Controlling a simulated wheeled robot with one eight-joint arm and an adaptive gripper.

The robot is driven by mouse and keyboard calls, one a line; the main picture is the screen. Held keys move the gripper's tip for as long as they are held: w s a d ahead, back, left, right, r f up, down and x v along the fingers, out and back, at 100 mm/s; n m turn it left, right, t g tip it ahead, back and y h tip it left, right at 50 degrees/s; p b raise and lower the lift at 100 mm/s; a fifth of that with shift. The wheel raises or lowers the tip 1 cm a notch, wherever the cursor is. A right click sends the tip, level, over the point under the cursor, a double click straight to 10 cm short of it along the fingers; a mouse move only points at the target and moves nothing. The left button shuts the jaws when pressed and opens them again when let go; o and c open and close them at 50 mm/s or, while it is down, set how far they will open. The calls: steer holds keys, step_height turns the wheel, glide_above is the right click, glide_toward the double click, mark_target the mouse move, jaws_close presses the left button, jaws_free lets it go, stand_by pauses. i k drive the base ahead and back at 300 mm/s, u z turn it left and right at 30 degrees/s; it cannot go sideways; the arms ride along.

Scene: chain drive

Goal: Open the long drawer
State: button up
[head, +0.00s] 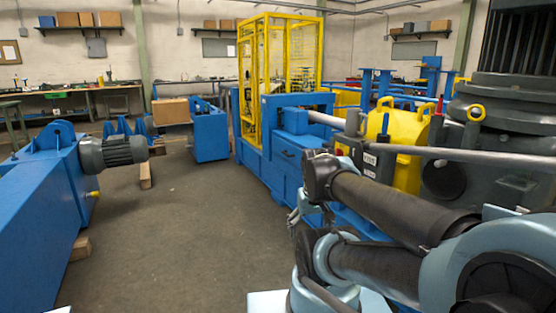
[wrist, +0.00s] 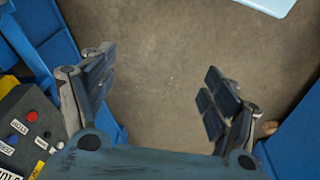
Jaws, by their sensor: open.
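My gripper (wrist: 160,90) is open and empty in the wrist view. Its two dark padded fingers stand wide apart over bare floor. In the head view my arm reaches from the right toward the blue machine, and its links hide part of that machine's lower front. The blue machine (head: 287,165) has a drawer-like front panel with a small dark handle, which looks shut. I cannot tell for sure that this panel is the long drawer. No drawer can be made out between my fingers, and nothing touches them.
A control box (wrist: 30,130) with buttons and labels is close at the lower left of the wrist view. Blue metal (wrist: 298,125) is near on the right. A blue machine with a grey motor (head: 112,152) stands at left in the head view. The floor (head: 185,225) between is clear.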

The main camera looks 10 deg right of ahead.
mark_target(292, 153)
steer(key=u, duration=0.65)
steer(key=i, duration=2)
steer(key=z, duration=0.65)
